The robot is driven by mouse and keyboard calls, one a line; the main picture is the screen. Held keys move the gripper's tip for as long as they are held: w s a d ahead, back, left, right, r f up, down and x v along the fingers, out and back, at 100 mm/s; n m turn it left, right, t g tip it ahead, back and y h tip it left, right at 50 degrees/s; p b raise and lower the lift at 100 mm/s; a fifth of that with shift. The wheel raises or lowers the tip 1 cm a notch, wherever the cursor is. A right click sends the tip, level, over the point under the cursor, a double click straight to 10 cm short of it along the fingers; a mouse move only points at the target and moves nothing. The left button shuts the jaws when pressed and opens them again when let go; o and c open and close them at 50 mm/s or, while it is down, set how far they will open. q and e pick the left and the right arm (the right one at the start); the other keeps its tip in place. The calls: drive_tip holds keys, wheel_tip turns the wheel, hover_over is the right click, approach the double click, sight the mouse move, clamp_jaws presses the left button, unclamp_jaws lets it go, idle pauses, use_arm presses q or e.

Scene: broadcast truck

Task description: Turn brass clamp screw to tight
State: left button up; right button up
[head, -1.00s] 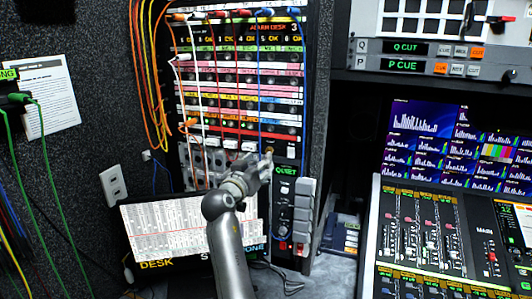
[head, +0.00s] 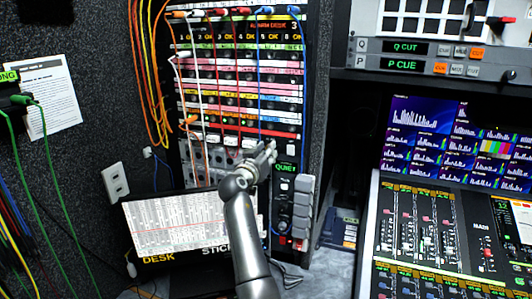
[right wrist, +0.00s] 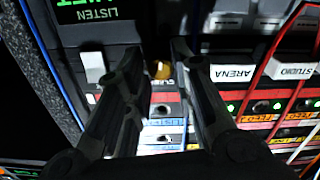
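The brass clamp screw (right wrist: 160,69) is a small round golden knob on the rack's front panel. It shows between the two fingers of my right gripper (right wrist: 157,52) in the right wrist view. The dark fingers stand apart on either side of it, and I cannot tell whether either touches it. In the head view my right gripper (head: 267,154) is at the lower right of the patch rack (head: 240,105), just above the QUIET unit, and it covers the screw. My left gripper is not in view.
Coloured patch cables hang in front of the rack, a blue one (head: 261,90) close to my gripper. The QUIET unit (head: 286,205) is just below it. A lit screen (head: 165,225) stands lower left, and a mixing console (head: 430,240) fills the right.

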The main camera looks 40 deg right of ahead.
clamp_jaws()
drive_tip(key=shift+f, duration=0.1)
drive_tip(key=shift+n+b, duration=0.3)
drive_tip(key=shift+n, duration=0.3)
drive_tip(key=o, duration=0.6)
unclamp_jaws()
